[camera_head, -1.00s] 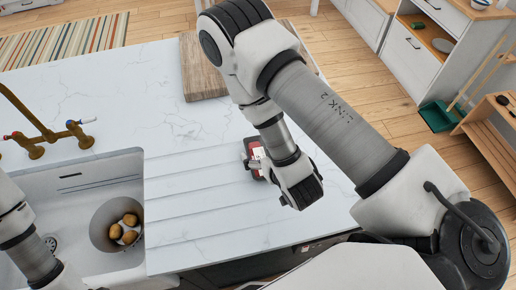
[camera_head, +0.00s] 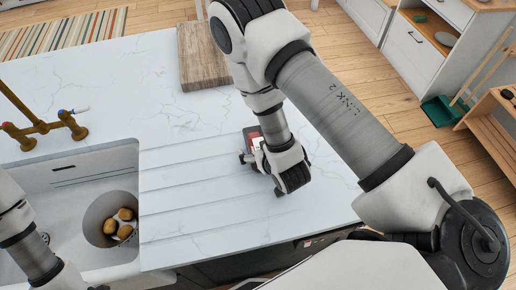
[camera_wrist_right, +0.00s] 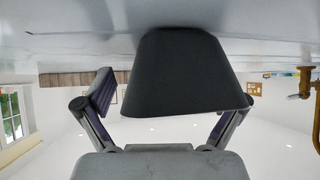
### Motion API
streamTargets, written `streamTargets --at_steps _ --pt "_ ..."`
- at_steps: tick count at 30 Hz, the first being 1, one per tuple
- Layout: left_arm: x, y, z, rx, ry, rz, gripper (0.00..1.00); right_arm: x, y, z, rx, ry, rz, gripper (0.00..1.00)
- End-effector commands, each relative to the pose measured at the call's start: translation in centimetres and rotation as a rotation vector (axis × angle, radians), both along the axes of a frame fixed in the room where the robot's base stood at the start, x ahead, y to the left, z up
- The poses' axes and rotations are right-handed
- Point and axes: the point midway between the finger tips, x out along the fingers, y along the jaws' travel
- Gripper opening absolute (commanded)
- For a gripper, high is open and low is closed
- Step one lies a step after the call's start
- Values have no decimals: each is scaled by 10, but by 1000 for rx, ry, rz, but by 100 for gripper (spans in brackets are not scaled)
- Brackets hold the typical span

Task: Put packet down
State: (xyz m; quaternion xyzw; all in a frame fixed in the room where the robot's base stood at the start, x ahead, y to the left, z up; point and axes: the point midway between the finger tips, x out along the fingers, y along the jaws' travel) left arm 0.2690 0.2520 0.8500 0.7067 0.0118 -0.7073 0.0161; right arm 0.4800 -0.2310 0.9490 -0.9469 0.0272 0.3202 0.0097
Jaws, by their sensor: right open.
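The packet (camera_head: 253,136), red and dark with a pale patch, is on the white marble counter (camera_head: 190,115), right of the sink, and partly hidden by my right gripper (camera_head: 253,157). In the right wrist view the packet (camera_wrist_right: 188,72) is a broad dark shape against the counter surface, which shows at the top of that picture. The two fingers of my right gripper (camera_wrist_right: 172,92) are spread on either side of it, the right one partly hidden behind it. Contact with the fingers cannot be made out. My left arm shows at the left edge, its gripper out of frame.
A sink (camera_head: 70,205) with a brass tap (camera_head: 45,126) lies at left, holding a round bowl (camera_head: 96,215) with several potatoes. A wooden board (camera_head: 203,58) lies at the counter's far edge. Counter between board and packet is clear.

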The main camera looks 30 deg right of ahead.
Motion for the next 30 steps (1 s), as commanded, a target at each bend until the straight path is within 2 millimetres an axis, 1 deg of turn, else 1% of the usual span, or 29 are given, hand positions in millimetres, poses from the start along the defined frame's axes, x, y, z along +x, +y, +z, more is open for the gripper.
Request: streamTargets --at_steps 1,2,3,5,6,7,8,16,17,24,30 --pt "0 0 0 0 0 0 40 0 0 0 0 0 0 95" --pt "0 0 0 0 0 0 40 0 0 0 0 0 0 84" --pt "0 0 0 0 0 0 40 0 0 0 0 0 0 70" --pt "0 0 0 0 0 0 40 0 0 0 0 -1 0 49" --pt "0 0 0 0 0 0 40 0 0 0 0 -1 0 35" --pt "0 0 0 0 0 0 40 0 0 0 0 -1 0 24" --pt "0 0 0 0 0 0 40 0 0 0 0 -1 0 17" --pt "0 0 0 0 0 0 40 0 0 0 0 -1 0 15" --pt "0 0 0 0 0 0 40 0 0 0 0 -1 0 8" --pt "0 0 1 0 0 0 40 1 0 2 0 -1 0 7" --pt "0 0 12 0 0 0 40 7 0 16 1 -3 0 7"
